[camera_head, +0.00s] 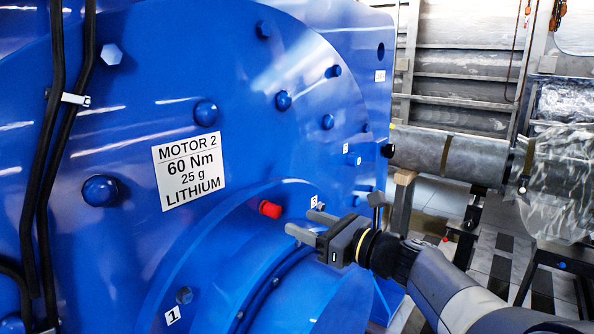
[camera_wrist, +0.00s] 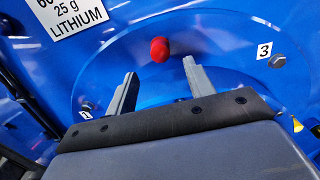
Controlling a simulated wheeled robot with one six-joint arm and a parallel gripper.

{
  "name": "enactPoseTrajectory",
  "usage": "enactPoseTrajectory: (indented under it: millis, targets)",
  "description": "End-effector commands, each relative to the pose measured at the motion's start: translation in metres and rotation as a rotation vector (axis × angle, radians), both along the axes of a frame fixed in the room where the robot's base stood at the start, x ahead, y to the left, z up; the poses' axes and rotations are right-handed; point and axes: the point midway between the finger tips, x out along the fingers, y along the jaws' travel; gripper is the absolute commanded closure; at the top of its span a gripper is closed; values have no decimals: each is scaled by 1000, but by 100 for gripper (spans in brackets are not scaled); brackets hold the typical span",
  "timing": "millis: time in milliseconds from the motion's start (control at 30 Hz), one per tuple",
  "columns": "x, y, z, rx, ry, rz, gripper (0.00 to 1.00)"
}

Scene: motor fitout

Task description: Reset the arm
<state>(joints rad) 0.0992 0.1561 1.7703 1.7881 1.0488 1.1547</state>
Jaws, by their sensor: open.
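My gripper (camera_head: 306,224) is open and empty, its two grey fingers apart and pointing toward the blue motor (camera_head: 230,100). In the wrist view my gripper (camera_wrist: 160,84) shows its fingers spread, with a red cap (camera_wrist: 159,50) on the motor face beyond them, roughly centred between the tips. The red cap (camera_head: 270,209) sits just left of my fingertips in the head view; no contact is clear. The white label (camera_head: 189,171) on the motor reads MOTOR 2, 60 Nm, 25 g, LITHIUM.
Bolts marked 1 (camera_head: 184,295) and 3 (camera_wrist: 278,61) stand out from the motor face. Black cables (camera_head: 56,150) run down the left. A grey shaft (camera_head: 440,153) and plastic-wrapped part (camera_head: 565,160) are at the right. Floor shows at the lower right.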

Motion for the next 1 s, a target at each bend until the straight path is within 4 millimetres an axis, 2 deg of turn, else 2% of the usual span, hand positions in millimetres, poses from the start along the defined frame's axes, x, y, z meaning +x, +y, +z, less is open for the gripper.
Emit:
enactPoseTrajectory:
  millis: [33,300,933,1000]
  targets:
    - [-5,-9,-1,1,-1,-5,49]
    - [-30,-39,-1,-1,1,-5,49]
    - [38,51,1,0,4,4,49]
    - [31,39,2,1,1,-5,49]
